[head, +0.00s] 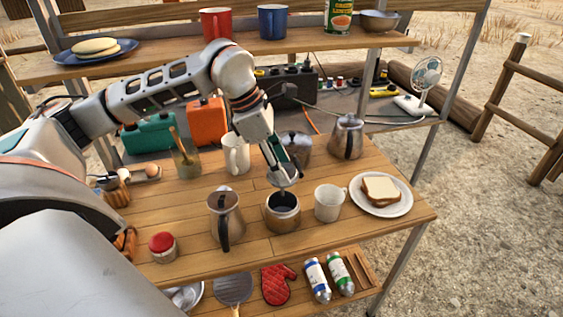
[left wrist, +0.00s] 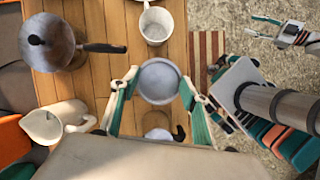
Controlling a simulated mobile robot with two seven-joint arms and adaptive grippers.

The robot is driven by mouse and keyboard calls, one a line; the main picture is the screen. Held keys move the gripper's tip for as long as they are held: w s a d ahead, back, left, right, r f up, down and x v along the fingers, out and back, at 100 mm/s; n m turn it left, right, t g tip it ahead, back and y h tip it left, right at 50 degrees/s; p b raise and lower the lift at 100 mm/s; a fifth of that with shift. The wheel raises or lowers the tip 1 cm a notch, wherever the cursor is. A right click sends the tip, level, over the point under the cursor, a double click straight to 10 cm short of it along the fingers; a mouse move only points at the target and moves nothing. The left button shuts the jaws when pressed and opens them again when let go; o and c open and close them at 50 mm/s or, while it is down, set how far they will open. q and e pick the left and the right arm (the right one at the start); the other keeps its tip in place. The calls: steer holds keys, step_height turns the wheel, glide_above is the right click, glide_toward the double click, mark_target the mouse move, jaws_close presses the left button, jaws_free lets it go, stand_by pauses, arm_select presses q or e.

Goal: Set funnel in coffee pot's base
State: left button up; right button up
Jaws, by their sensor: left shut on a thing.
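My left gripper (head: 284,177) is shut on the small grey metal funnel (head: 286,184), just above the coffee pot's base. The funnel also shows as a round cup in the left wrist view (left wrist: 159,81), between the two teal fingers. The coffee pot's base (head: 283,217) is a squat metal pot standing on the table, its dark opening partly visible under the funnel. The funnel hides the base in the left wrist view. The metal pot top with a black handle (head: 226,212) stands to its left.
A white mug (head: 329,203) stands close right of the base, then a plate with bread (head: 408,200). Behind are a saucepan (head: 299,146), a kettle (head: 347,140) and a white pitcher (head: 236,156). A red-lidded jar (head: 162,246) stands front left.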

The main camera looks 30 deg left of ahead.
arm_select(q)
steer(key=shift+f+b, duration=0.7)
steer(key=shift+f, duration=0.4)
steer(key=shift+f+b, duration=1.2)
steer(key=shift+f, duration=0.4)
steer(key=shift+f+b, duration=0.35)
steer(key=shift+f, duration=0.1)
steer(key=shift+f+b, duration=0.55)
steer(key=shift+f, duration=0.65)
steer(key=o, duration=1.1)
steer(key=shift+o, duration=0.2)
